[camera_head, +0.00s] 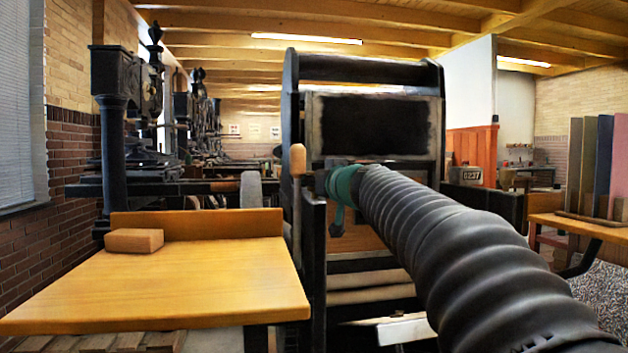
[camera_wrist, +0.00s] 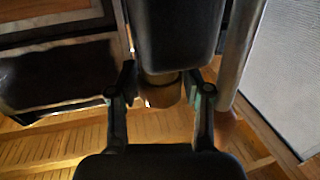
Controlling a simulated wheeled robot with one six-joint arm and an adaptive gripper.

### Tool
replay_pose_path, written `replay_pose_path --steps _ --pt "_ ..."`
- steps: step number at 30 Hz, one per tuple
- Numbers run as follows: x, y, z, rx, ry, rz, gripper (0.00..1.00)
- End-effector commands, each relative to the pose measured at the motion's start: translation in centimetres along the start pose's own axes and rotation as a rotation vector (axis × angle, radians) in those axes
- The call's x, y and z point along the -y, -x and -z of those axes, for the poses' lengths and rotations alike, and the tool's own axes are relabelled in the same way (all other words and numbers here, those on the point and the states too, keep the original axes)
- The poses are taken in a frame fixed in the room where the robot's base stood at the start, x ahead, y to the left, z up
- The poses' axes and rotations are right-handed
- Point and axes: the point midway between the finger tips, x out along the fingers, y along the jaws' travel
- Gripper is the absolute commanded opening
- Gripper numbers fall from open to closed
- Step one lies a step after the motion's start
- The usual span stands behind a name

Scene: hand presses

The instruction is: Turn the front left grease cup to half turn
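The head view shows my gripper (camera_head: 343,190) as a small teal and dark end at the front of the hand press (camera_head: 366,72), just below its dark panel. In the wrist view my gripper (camera_wrist: 160,88) has its two fingers apart, one on each side of a short brownish cylinder (camera_wrist: 161,92) under a black block. This cylinder looks like the grease cup. Narrow gaps seem to show between it and the fingers; contact is not clear. My gripper and arm hide this spot in the head view, and the cup's turn position cannot be read.
A wooden table (camera_head: 190,285) with a tan block (camera_head: 134,240) stands at the left. A wooden handle (camera_head: 298,158) sticks up close left of my gripper. More black presses (camera_head: 145,110) stand behind at the left. A bench with upright boards (camera_head: 590,165) is at the right.

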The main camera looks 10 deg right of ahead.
Motion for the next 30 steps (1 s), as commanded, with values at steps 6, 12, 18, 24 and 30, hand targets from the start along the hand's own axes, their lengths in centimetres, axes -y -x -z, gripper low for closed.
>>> replay_pose_path --steps 6,12,18,24,30 --pt "0.07 0.01 0.05 -0.001 0.001 0.002 0.52" --pt "0.09 0.02 0.11 -0.001 0.001 0.003 0.52" --pt "-0.07 -0.06 0.11 0.005 0.0 0.042 0.52" --pt "-0.13 -0.08 0.38 0.007 -0.001 0.148 0.52" --pt "-0.16 -0.02 0.55 0.004 -0.001 0.252 0.52"
